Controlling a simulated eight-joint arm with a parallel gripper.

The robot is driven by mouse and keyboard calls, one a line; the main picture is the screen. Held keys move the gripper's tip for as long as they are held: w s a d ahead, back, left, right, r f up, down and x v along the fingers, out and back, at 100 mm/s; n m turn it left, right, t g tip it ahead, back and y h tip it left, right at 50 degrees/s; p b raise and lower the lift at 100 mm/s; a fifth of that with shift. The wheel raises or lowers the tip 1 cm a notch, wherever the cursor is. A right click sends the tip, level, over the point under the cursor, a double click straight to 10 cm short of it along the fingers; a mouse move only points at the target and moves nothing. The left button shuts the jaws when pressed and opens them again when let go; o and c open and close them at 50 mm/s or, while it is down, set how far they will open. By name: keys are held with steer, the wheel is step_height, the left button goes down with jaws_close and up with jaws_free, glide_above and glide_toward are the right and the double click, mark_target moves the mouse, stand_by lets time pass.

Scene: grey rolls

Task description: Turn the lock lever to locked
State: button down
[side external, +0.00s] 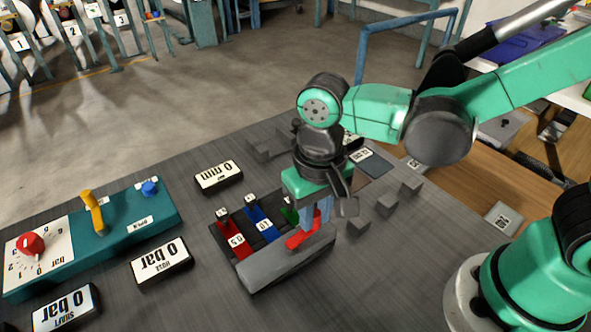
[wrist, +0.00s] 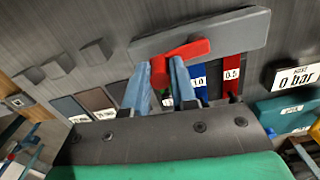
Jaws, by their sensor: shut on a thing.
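The red lock lever (side external: 302,239) sits on the top of a long grey bar (side external: 275,268) at the front of a slotted block. In the wrist view the red lever (wrist: 187,49) lies slanted over the grey bar (wrist: 240,32), with one end turned down between my fingers. My gripper (side external: 316,222) points down over the right part of the bar. Its two blue fingers also show in the wrist view (wrist: 159,70), on either side of the lever's end, shut on it. I see no locked or unlocked marking beside the lever.
Red (side external: 235,238), blue (side external: 262,224) and green strips lie in the block behind the bar. A teal panel (side external: 130,229) with a red knob, yellow lever and blue knob is at left. Several grey blocks (side external: 387,204) stand right of my gripper. Display boxes (side external: 161,263) read zero.

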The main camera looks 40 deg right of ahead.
mark_target(318, 214)
steer(key=shift+s+m, duration=0.15)
steer(key=shift+m, duration=0.35)
steer(key=c, duration=0.7)
jaws_free()
steer(key=shift+r, duration=2.8)
steer(key=shift+d, duration=0.1)
